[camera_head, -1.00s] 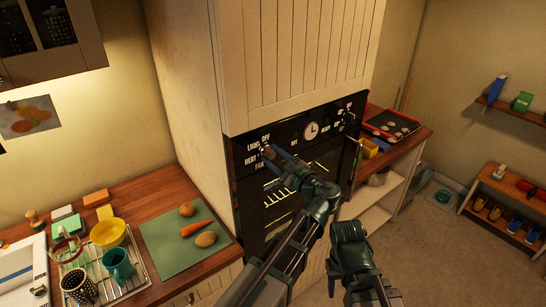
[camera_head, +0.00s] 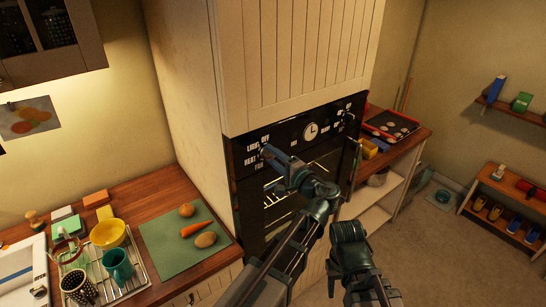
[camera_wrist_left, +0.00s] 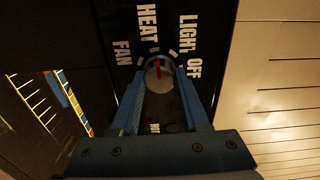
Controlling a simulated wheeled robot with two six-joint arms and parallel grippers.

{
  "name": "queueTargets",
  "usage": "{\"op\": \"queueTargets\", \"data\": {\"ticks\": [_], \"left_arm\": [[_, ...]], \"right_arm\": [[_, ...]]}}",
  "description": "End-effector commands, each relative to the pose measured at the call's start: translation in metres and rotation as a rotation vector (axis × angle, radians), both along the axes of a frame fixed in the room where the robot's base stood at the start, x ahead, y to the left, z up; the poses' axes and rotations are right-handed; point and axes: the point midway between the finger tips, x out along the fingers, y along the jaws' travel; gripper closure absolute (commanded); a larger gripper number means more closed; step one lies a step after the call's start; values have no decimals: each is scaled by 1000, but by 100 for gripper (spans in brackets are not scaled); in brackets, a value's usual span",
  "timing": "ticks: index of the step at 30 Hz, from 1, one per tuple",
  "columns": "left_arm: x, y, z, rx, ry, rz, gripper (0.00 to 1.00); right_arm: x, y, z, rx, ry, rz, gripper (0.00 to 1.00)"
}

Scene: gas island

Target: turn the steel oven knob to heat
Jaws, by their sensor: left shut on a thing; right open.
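The steel oven knob (camera_wrist_left: 158,70) sits on the black oven panel (camera_head: 300,135), between the fingertips of my left gripper in the left wrist view. Its red pointer stands nearly upright in that view, towards the inner end of the HEAT label (camera_wrist_left: 147,22), between the ticks for HEAT and LIGHT and nearer HEAT. My left gripper (camera_head: 268,152) is shut on the knob and covers most of it in the head view. My right gripper (camera_head: 349,232) is low in front of the oven, apart from everything; its fingers are not clearly seen.
The oven door handle and glass lie just below the knob panel. A counter (camera_head: 160,194) with a green board (camera_head: 172,245), vegetables and a dish rack is on the left. A baking tray (camera_head: 390,125) lies on the right counter.

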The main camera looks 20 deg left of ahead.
Motion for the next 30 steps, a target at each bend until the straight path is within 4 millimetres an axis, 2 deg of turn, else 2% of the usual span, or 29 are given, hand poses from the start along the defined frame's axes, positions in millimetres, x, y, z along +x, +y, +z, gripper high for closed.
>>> {"op": "queueTargets", "data": {"ticks": [11, 26, 27, 30], "left_arm": [[-1, 0, -1, -84, -99, 1, 100], [-2, 0, -2, -95, -111, 2, 100], [-2, 0, -2, -95, -111, 2, 51], [-1, 0, -2, -93, -111, 1, 33]], "right_arm": [[0, 0, 0, 0, 0, 0, 50], [0, 0, 0, 0, 0, 0, 50], [0, 0, 0, 0, 0, 0, 50], [0, 0, 0, 0, 0, 0, 50]]}}
